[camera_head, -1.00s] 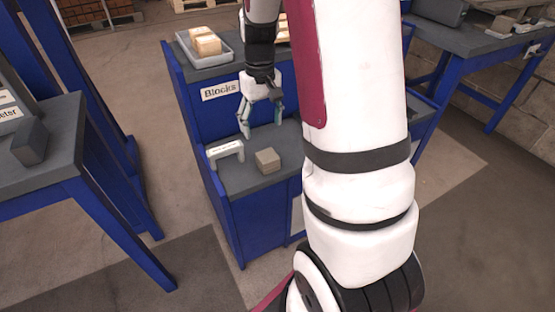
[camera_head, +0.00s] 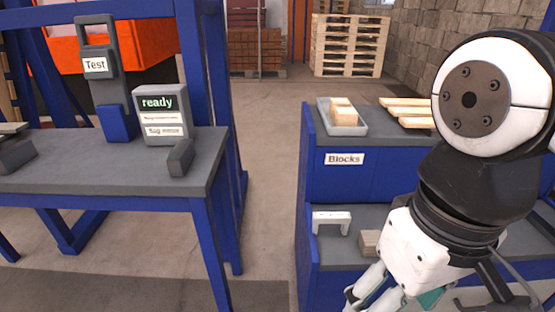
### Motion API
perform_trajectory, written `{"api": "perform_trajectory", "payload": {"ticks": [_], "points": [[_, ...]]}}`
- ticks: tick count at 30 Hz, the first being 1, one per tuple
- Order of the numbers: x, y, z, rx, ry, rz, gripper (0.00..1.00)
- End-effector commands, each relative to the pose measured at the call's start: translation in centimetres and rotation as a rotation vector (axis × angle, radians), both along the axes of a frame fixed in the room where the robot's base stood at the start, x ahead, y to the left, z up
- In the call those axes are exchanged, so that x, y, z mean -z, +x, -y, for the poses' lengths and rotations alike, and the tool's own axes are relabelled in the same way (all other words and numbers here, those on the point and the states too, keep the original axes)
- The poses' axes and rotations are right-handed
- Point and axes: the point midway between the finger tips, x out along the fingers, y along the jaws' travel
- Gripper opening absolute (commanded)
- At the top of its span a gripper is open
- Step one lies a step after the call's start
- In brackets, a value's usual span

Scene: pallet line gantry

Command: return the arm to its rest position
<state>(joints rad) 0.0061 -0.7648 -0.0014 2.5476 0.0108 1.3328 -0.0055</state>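My gripper (camera_head: 385,302) is at the lower right of the head view, in front of the blue blocks station. Its fingers run off the bottom edge, so I cannot tell whether it is open or shut, and I see nothing held in it. My arm is folded at the right, with a white joint cap and a dark wrist close to the camera. A tan block (camera_head: 369,243) lies on the station's lower shelf behind the gripper, partly hidden by it.
The blue station (camera_head: 340,185) labelled Blocks has a grey tray (camera_head: 346,129) with tan blocks on top and a white bracket (camera_head: 331,221) below. A grey table (camera_head: 80,172) at left bears a "ready" display (camera_head: 160,115) and a Test device (camera_head: 107,75). Open floor (camera_head: 272,170) lies between.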

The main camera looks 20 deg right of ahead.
Motion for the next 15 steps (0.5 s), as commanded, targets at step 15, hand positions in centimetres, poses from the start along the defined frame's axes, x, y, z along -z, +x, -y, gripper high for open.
{"api": "perform_trajectory", "payload": {"ticks": [15], "points": [[0.16,-0.78,-0.07,-0.004,-0.005,0.002,0.68]]}}
